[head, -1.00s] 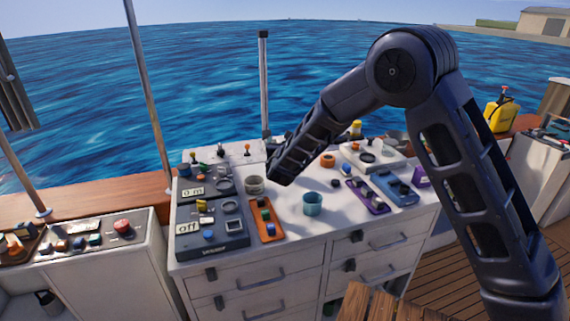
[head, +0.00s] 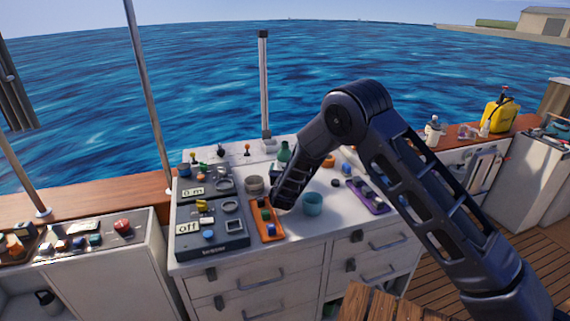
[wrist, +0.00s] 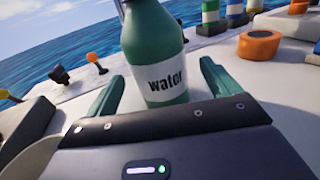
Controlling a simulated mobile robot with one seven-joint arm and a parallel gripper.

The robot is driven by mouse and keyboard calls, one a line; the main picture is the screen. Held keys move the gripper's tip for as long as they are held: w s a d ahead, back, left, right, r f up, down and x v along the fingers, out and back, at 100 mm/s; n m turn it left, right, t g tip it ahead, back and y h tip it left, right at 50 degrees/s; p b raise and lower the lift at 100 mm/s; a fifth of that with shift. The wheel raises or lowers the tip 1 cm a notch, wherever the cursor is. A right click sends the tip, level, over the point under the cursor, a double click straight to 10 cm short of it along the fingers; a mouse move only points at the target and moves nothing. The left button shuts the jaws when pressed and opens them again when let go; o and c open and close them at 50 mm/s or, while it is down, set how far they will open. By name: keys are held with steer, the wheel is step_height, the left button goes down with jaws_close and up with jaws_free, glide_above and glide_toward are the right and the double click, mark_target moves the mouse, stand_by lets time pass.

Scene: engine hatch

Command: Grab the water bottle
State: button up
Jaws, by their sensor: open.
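The water bottle (wrist: 158,55) is green with a white label reading "water". It stands upright on the white console top in the wrist view, and its top is cut off by the frame edge. My gripper (wrist: 158,80) is open, with one green finger on each side of the bottle's lower part. A gap shows on both sides, and nothing is held. In the head view, the bottle's green upper part (head: 284,153) shows behind my forearm.
A grey cup (head: 254,185) is left of the bottle. Levers, including an orange-knobbed one (wrist: 92,58), and an orange ring (wrist: 260,44) stand around it in the wrist view.

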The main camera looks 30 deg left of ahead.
mark_target(285, 161)
steer(key=shift+x, duration=2.75)
steer(key=shift+a, duration=0.1)
steer(key=c, duration=1.3)
